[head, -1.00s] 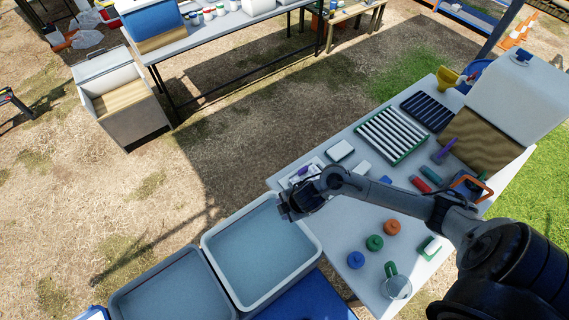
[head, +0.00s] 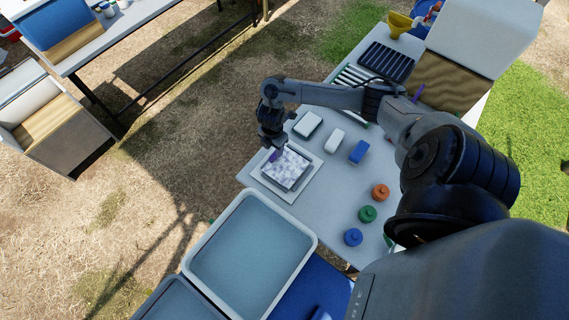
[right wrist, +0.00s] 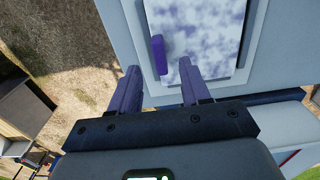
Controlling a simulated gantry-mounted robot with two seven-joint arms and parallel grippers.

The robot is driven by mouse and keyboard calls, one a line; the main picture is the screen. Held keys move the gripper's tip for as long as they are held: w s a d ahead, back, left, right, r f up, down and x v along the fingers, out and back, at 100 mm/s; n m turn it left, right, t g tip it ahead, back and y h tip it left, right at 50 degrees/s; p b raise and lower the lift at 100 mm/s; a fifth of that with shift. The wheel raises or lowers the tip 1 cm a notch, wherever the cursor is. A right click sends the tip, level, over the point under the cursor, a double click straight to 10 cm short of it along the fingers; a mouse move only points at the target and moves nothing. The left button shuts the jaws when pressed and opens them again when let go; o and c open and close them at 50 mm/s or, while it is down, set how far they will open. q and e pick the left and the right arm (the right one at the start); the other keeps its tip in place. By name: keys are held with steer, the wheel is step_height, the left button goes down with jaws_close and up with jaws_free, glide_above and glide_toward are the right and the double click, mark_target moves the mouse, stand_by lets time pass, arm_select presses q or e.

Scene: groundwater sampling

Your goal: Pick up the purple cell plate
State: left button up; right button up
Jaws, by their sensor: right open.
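The purple cell plate (head: 289,170) is a square with a speckled white-and-purple face and a dark rim, lying on a white base at the table's left corner. Its upright purple tab (head: 273,156) stands at its left edge. The right wrist view shows the plate (right wrist: 208,28) and the tab (right wrist: 158,54) close up. My right gripper (head: 271,146) is above the tab, pointing down. In the right wrist view its open fingers (right wrist: 160,72) lie either side of the tab's near end, with nothing gripped. Whether they touch the tab I cannot tell. My left gripper is out of view.
A large pale basin (head: 308,243) is just below the plate's table. Blue (head: 353,237), green (head: 367,214) and orange (head: 380,192) round pieces stand further right. Bare ground lies left.

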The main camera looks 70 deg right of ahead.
mark_target(275, 154)
steer(key=shift+d+f+b, duration=0.1)
steer(key=shift+f+b, duration=0.25)
steer(key=shift+f, duration=2.25)
steer(key=shift+c, duration=0.2)
jaws_close()
